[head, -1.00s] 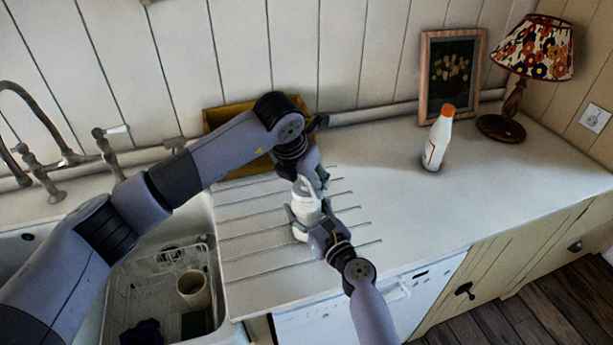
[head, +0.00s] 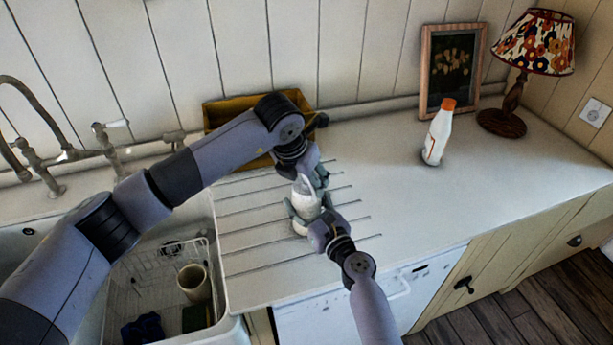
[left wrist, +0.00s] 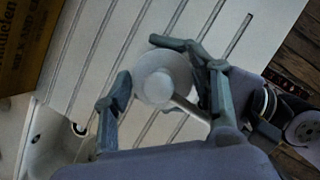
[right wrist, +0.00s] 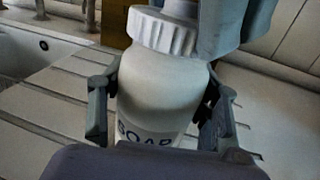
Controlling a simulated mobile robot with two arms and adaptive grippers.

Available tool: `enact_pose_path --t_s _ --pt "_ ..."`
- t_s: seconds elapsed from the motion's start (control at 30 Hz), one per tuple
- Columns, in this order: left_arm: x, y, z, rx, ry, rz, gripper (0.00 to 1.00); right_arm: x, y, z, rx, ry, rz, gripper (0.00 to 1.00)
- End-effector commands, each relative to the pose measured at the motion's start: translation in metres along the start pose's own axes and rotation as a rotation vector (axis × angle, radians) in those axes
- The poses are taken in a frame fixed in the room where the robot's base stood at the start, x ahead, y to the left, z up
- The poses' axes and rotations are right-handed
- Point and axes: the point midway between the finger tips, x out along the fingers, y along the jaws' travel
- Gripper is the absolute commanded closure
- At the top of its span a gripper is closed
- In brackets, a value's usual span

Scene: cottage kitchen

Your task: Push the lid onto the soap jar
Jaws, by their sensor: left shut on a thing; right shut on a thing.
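The white soap jar (right wrist: 160,90), with SOAP lettering, stands upright on the ribbed drainboard. My right gripper (head: 306,216) is shut on its body, one finger on each side. The white lid (right wrist: 163,32) has a ribbed rim and sits over the jar's mouth, slightly tilted in the right wrist view. Whether it is fully seated I cannot tell. My left gripper (head: 313,184) is shut on the lid from above. The left wrist view shows the lid's round top (left wrist: 160,80) with a spout between the fingers, hiding the jar.
A white bottle with an orange cap (head: 437,133) stands to the right, before a picture frame (head: 451,65) and a lamp (head: 536,45). A yellow wooden box (head: 225,112) is behind my left arm. The sink with a wire rack (head: 145,285) is at left.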

Motion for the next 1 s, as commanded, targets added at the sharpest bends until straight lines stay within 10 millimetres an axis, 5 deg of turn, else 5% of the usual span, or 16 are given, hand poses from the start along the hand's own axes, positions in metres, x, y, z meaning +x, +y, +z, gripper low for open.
enact_pose_path --t_s 0.33,0.37,0.6,1.0 --pt "0.0067 0.0002 -0.0029 0.0 0.0 0.0 0.67 -0.0001 0.0002 -0.0003 0.001 0.0 0.0 0.93" --pt "0.0064 0.0002 -0.0027 0.0 0.0 0.0 0.45 -0.0001 0.0002 -0.0003 0.001 0.0 0.0 0.93" --pt "0.0064 0.0002 -0.0028 0.0 0.0 0.0 0.29 -0.0001 0.0002 -0.0003 0.001 0.0 0.0 0.93" --pt "0.0051 0.0001 -0.0025 0.0 0.0 0.0 0.23 -0.0001 0.0002 -0.0004 0.001 0.001 0.0 0.93"
